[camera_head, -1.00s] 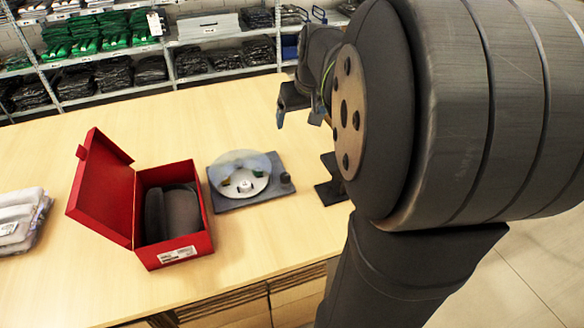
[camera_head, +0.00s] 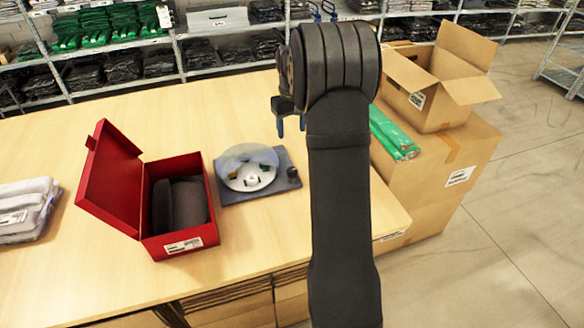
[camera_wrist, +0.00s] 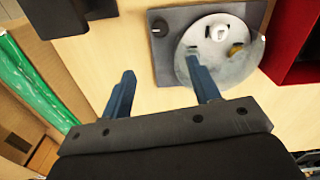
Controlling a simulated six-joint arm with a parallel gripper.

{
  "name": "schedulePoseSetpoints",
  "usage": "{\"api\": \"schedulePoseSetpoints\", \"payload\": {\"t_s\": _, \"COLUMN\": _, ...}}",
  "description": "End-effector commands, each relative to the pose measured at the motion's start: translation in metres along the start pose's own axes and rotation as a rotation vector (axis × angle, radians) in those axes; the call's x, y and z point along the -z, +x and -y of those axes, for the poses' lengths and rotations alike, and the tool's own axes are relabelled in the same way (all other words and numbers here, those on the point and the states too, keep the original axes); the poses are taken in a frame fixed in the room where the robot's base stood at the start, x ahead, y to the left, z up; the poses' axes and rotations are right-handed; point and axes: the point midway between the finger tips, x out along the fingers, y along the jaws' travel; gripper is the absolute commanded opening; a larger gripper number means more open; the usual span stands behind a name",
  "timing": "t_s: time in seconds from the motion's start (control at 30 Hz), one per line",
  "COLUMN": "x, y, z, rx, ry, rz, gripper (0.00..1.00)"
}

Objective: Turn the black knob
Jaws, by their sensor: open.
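The black knob (camera_head: 292,171) sits on the right corner of a dark grey base plate (camera_head: 262,191). A round, clear-topped disc (camera_head: 247,168) with small coloured pieces is on the same plate, left of the knob. In the wrist view the knob (camera_wrist: 159,27) is at the top, beyond the fingertips, and the disc (camera_wrist: 205,42) is right of it. My gripper (camera_head: 290,124) has two blue fingers and is above the table, behind the plate. In the wrist view my gripper (camera_wrist: 160,80) is open and empty, apart from the knob.
An open red box (camera_head: 180,245) with dark contents stands left of the plate. A stack of bagged grey garments (camera_head: 28,210) lies at the left table edge. An open cardboard box (camera_head: 440,85) and green rolls (camera_head: 392,133) sit beyond the right edge. Table behind the plate is clear.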

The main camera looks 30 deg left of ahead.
Motion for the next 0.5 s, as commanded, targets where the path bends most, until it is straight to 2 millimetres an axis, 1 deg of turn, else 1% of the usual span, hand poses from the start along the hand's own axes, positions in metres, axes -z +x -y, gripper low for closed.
{"api": "schedulePoseSetpoints", "payload": {"t_s": 0.17, "x": -0.001, "y": 0.03, "z": 0.0, "rx": 0.002, "ry": 0.0, "rz": 0.004, "gripper": 0.56}}
{"api": "schedulePoseSetpoints", "payload": {"t_s": 0.5, "x": -0.002, "y": 0.105, "z": 0.001, "rx": 0.002, "ry": 0.001, "rz": 0.004, "gripper": 0.56}}
